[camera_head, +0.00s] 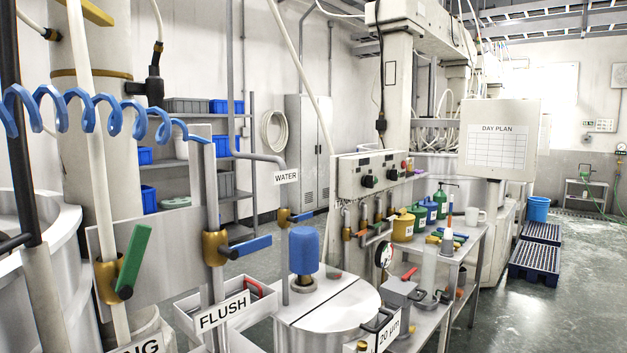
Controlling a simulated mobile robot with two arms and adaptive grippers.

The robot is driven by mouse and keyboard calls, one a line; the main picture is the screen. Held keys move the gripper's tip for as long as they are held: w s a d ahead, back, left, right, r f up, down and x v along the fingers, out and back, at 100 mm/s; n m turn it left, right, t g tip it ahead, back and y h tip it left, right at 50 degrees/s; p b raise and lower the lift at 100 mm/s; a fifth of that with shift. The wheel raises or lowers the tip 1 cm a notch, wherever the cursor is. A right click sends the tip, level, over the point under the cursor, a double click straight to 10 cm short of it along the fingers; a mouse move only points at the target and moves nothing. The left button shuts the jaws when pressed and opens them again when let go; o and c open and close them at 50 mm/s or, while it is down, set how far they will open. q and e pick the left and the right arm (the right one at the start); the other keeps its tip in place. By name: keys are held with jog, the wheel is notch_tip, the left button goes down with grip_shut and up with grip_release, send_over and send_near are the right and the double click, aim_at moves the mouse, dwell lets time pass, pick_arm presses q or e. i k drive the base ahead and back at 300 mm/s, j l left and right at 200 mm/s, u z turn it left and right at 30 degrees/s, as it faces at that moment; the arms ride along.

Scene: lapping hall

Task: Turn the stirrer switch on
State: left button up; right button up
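A pale control panel box (370,174) is fixed above the bench in the middle of the view. It has two black rotary knobs, a left one (368,181) and a right one (392,175). Small coloured parts sit at its right end. No readable label marks any of these as the stirrer switch, and I cannot tell the knobs' settings. A blue motor-like cylinder (304,250) stands on the lid of a round metal tank (335,308) in front of the panel. Neither of my grippers is in view.
Pipes with a green-handled valve (133,260) and a blue-handled valve (250,244) stand at the front left. A FLUSH tray (222,314) sits beside the tank. Floor at right is open, beside blue pallets (534,262).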

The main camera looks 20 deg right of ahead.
aim_at(367, 182)
jog(key=i+l+u, duration=0.3)
jog(key=l, duration=0.45)
jog(key=l+u, duration=0.35)
jog(key=l, duration=0.4)
jog(key=l+u, duration=0.3)
jog(key=l, duration=0.5)
jog(key=i, duration=0.05)
